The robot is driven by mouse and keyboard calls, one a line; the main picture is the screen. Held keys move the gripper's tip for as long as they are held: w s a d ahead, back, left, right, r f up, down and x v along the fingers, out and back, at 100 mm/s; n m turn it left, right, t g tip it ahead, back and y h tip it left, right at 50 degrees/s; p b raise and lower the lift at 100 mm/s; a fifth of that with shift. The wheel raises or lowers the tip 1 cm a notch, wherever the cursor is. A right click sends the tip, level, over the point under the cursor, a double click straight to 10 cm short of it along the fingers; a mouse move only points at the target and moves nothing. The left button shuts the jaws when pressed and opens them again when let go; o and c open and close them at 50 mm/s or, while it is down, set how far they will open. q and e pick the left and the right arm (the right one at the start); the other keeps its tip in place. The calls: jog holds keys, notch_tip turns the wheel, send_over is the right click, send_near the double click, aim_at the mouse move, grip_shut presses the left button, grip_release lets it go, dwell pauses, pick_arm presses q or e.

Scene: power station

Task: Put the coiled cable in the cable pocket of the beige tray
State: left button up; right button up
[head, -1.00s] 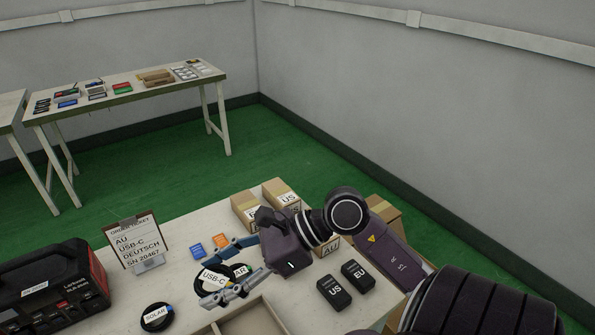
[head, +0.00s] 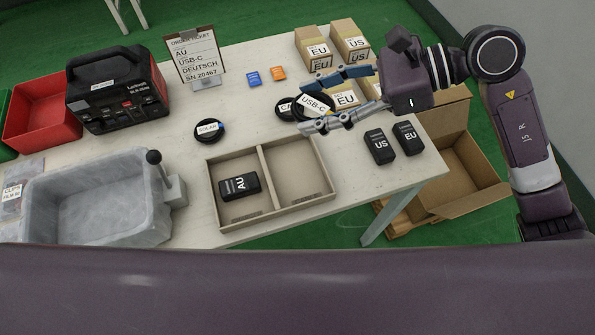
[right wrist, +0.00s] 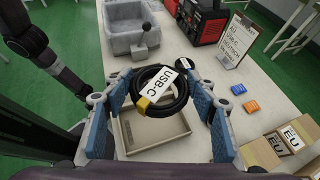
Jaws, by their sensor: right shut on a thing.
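The coiled black cable labelled USB-C (head: 314,104) is between the fingers of my right gripper (head: 311,107), which is shut on it. In the right wrist view the coil (right wrist: 160,92) shows between the blue finger pads, with its white label and a yellow band. It appears held above the table. The beige tray (head: 270,178) stands at the table's front edge, left of and nearer than the gripper. Its left compartment holds a black AU adapter (head: 239,186). Its right compartment (head: 296,173) is empty. My left gripper is not in view.
A coil labelled CA, partly hidden (head: 286,106), lies behind the held cable. A SOLAR coil (head: 208,130) lies behind the tray. US (head: 380,146) and EU (head: 408,138) adapters are to the right. A grey basin (head: 95,200) stands to the left.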

aim_at(303, 107)
jog(key=a, duration=0.1)
jog(key=a+n+g, duration=0.1)
jog(key=shift+s+a+f, duration=0.15)
jog(key=shift+s+a, duration=0.05)
jog(key=shift+a, duration=0.1)
jog(key=shift+s+a+f+n+g, duration=0.1)
jog(key=shift+a+n+g, duration=0.1)
jog(key=shift+n+g, duration=0.15)
jog(key=shift+s+a+f, duration=0.1)
jog(key=shift+f, duration=0.25)
notch_tip(303, 107, down, 14)
jog(key=shift+f+p, duration=0.25)
jog(key=shift+p, duration=0.5)
jog(key=shift+f, duration=2.35)
